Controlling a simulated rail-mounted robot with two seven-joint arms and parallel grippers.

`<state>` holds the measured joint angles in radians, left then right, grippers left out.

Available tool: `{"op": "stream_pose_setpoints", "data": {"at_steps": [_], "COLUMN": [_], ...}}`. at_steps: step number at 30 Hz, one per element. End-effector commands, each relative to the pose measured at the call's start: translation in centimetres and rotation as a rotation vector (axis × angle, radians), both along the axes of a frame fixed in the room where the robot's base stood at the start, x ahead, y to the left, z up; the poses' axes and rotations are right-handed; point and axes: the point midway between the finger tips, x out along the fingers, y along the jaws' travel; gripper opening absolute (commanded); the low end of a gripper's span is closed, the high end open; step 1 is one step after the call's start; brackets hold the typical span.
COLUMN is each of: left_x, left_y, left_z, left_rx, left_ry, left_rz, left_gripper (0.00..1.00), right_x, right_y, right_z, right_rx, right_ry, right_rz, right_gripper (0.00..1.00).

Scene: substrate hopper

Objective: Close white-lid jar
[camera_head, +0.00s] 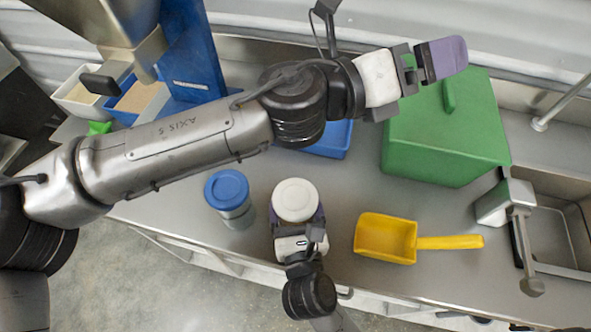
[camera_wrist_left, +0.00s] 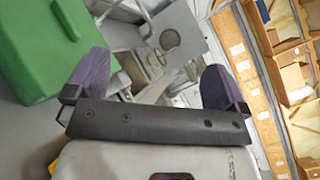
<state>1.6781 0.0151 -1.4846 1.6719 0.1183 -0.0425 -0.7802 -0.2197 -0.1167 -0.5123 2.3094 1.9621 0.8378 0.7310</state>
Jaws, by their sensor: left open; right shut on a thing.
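The white-lid jar (camera_head: 295,200) is near the front edge of the counter, seen from above. Its round white lid covers the top and hides most of the body; I cannot tell how tightly the lid sits. My right gripper (camera_head: 298,222) comes from the front edge and is shut on the jar, with purple fingers on its sides below the lid. My left gripper (camera_head: 447,58) is high at the upper right, over the green box's back edge and away from the jar. In the left wrist view its two purple fingers (camera_wrist_left: 155,82) are apart with nothing between them.
A blue-lid jar (camera_head: 228,190) stands just left of the white-lid jar. A yellow scoop (camera_head: 387,238) lies to the right. The green box (camera_head: 440,135) stands behind the scoop. A blue tray (camera_head: 330,142) is partly hidden under my left arm. A sink (camera_head: 555,225) is at far right.

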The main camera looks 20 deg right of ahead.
Motion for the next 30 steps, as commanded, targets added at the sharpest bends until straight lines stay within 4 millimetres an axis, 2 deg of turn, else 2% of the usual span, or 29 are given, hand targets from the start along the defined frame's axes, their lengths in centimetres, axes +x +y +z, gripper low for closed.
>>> {"op": "stream_pose_setpoints", "data": {"at_steps": [1, 6, 10, 14, 17, 21, 24, 28, 29, 30], "left_x": [1.2, 4.9, 7.0, 8.1, 8.2, 7.2, 6.0, 4.2, 3.8, 3.3], "left_y": [0.0, 0.4, 1.5, 3.0, 4.6, 7.2, 9.2, 11.7, 12.1, 12.8], "left_z": [0.0, -1.6, -3.9, -6.8, -9.1, -12.2, -13.8, -15.2, -15.4, -15.6], "left_rx": [0.01, 0.033, 0.031, 0.009, -0.024, -0.102, -0.177, -0.288, 0.313, 0.332], "left_ry": [0.168, 0.764, 1.204, 1.618, 1.908, 2.25, 2.424, 2.55, -2.537, -2.452], "left_rz": [0.06, 0.28, 0.468, 0.684, 0.88, 1.196, 1.441, 1.75, -1.795, -1.804], "left_gripper": [1.0, 1.0, 1.0, 1.0, 1.0, 1.0, 1.0, 1.0, 1.0, 1.0], "right_x": [0.0, 0.0, 0.0, 0.0, 0.0, 0.0, 0.0, 0.0, 0.0, 0.0], "right_y": [0.0, 0.0, 0.0, 0.0, 0.0, 0.0, 0.0, 0.0, 0.0, 0.0], "right_z": [0.0, 0.0, 0.0, 0.0, 0.0, 0.0, 0.0, 0.0, 0.0, -0.1], "right_rx": [0.0, 0.0, 0.0, 0.0, 0.0, 0.0, 0.0, 0.0, 0.0, 0.0], "right_ry": [0.001, 0.001, 0.001, 0.001, 0.001, 0.001, 0.001, 0.001, 0.001, 0.001], "right_rz": [0.0, 0.0, 0.0, 0.0, 0.0, 0.0, 0.0, 0.0, 0.0, 0.0], "right_gripper": [0.15, 0.15, 0.15, 0.15, 0.15, 0.15, 0.15, 0.15, 0.15, 0.15]}}
